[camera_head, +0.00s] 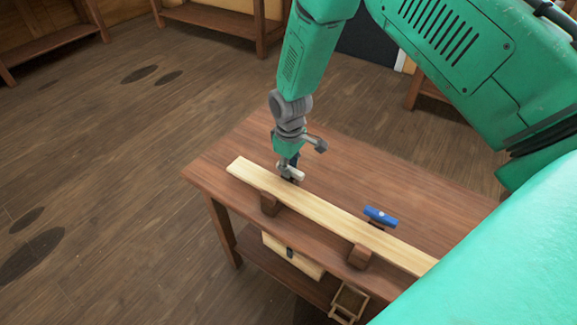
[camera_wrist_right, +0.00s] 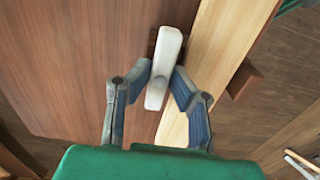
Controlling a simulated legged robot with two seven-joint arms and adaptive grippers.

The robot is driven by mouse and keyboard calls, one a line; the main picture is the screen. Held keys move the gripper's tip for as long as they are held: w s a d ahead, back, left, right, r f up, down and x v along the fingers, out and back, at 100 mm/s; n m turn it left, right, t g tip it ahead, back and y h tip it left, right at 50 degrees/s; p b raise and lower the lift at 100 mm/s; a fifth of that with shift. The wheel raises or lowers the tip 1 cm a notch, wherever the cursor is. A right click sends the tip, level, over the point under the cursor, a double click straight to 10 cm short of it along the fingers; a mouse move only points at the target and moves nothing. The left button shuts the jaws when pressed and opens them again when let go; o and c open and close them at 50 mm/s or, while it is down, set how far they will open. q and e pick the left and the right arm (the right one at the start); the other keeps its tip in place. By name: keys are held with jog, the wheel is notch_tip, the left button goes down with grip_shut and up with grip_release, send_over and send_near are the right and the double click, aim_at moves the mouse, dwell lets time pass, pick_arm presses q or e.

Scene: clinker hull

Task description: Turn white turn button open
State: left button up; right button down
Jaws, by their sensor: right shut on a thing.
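The white turn button (camera_wrist_right: 160,80) is a slim, round-ended bar. In the right wrist view it stands nearly lengthwise in the picture, tilted slightly, between the two fingers of my right gripper (camera_wrist_right: 160,84), which is shut on it. In the head view the white turn button (camera_head: 292,172) shows small at the tip of my right gripper (camera_head: 288,165), beside the far edge of the pale plank (camera_head: 320,212). Part of the button's mount is hidden. My left gripper is not in view.
The table's back left is clear.

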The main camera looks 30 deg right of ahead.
aim_at(290, 167)
dwell(0.3)
jog(key=c, duration=1.5)
grip_release()
jog(key=shift+r, duration=0.1)
jog(key=shift+w+r, duration=0.1)
jog(key=shift+r, duration=0.3)
notch_tip(290, 167, up, 11)
jog(key=shift+d+f, duration=0.1)
